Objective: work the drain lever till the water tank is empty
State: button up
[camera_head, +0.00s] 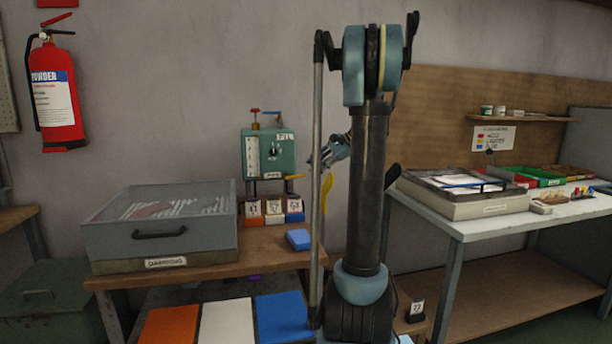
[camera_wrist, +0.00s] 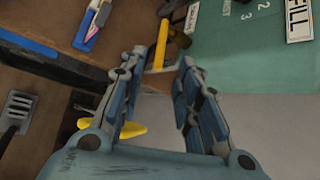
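In the wrist view the lever (camera_wrist: 161,42) lies ahead, between the lines of my two fingertips. My gripper (camera_wrist: 160,65) is open and empty, with a clear gap between the fingers. In the head view my gripper (camera_head: 314,160) is right of the tank, partly hidden by my arm. I see no contact with the lever.
A grey lidded box (camera_head: 160,240) fills the bench's left side. Small labelled blocks (camera_head: 273,212) stand below the tank, and a blue block (camera_head: 299,239) lies near the bench edge. A white table (camera_head: 480,226) with trays stands right. A yellow piece (camera_wrist: 130,130) shows beside my left finger.

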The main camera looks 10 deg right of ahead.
jog(key=v, duration=0.3)
jog(key=shift+d+r, duration=0.1)
grip_shut()
jog(key=w+a+r+n+g+h, duration=0.1)
jog(key=a+r+n+h, duration=0.95)
jog(key=n, duration=0.45)
jog(key=x, duration=1.4)
jog(key=shift+s+f, duration=0.2)
